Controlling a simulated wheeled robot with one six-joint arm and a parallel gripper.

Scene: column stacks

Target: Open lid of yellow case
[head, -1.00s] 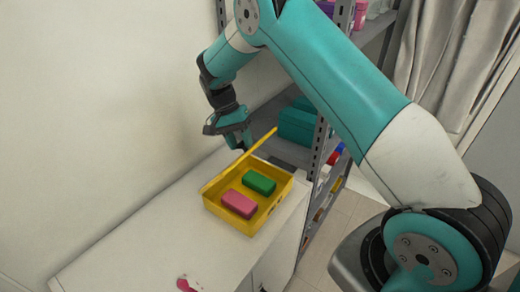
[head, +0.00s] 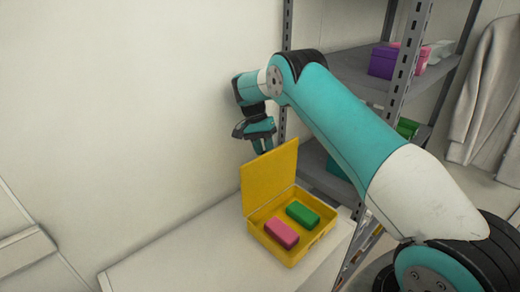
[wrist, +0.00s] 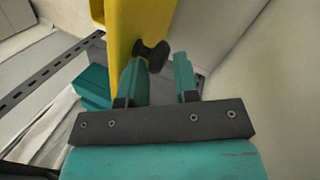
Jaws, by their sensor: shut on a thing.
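The yellow case (head: 318,241) stands on a white cabinet top, with its lid (head: 268,177) up and standing close to upright along the back-left edge. A pink block (head: 281,234) and a green block (head: 302,214) lie inside the case. My gripper (head: 264,147) is at the top of the lid, on its wall side. In the wrist view, the yellow lid (wrist: 128,28) carries a dark knob (wrist: 152,55), and my gripper (wrist: 160,75) is shut on this knob. The knob is hidden in the head view.
The white cabinet top (head: 185,255) is clear left of the case. A wall rises close behind my gripper. A grey metal shelf rack (head: 362,75) with a purple box (head: 390,62) stands behind the case.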

